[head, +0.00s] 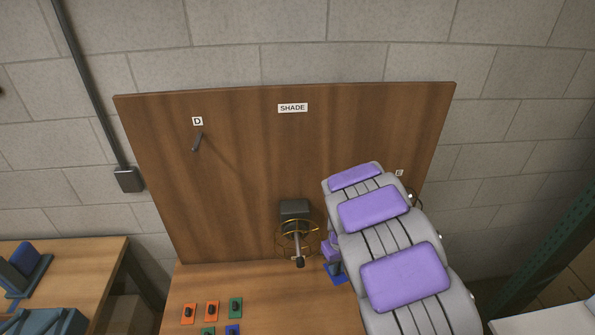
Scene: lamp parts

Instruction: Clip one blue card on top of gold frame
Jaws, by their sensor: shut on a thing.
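The gold frame (283,243) is a round wire cage mounted on the brown board around a dark rod, below a dark block. My gripper (333,262) is just right of the frame, mostly hidden behind my own arm. It is shut on a blue card (338,278), which shows below it, beside and a little lower than the frame. The card looks apart from the frame, though the exact gap in depth cannot be told. Another blue card (233,330) lies on the table at the bottom edge of the view, partly cut off.
Orange cards (188,314) and green cards (235,307) lie on the wooden table (300,305) at front left. The upright board (240,180) carries a SHADE label (293,108) and a D label with a dark peg (197,142). The table below the frame is clear.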

